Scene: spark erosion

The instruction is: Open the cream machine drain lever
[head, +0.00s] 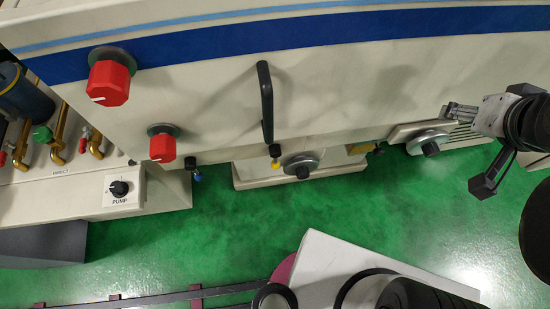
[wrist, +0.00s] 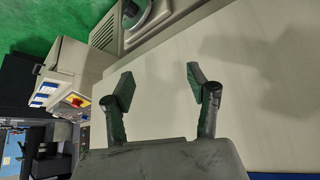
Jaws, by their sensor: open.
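The cream machine (head: 330,95) with a blue stripe fills the upper head view. A black upright bar handle (head: 265,100) stands out from its front panel; I cannot tell whether this is the drain lever. Two red knobs (head: 110,82) (head: 162,146) sit to its left. My gripper (head: 459,111) is at the right of the head view, well to the right of the black handle and holding nothing. In the wrist view my gripper (wrist: 158,88) has its two fingers spread apart in front of the bare cream panel (wrist: 160,125). No lever shows between them.
Grey round feet or dials (head: 301,166) (head: 428,143) sit low under the machine. A pump switch box (head: 120,188) and brass pipes (head: 58,135) are at left. A cabinet with a red-yellow switch (wrist: 76,101) shows in the wrist view. The green floor (head: 220,240) is partly clear.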

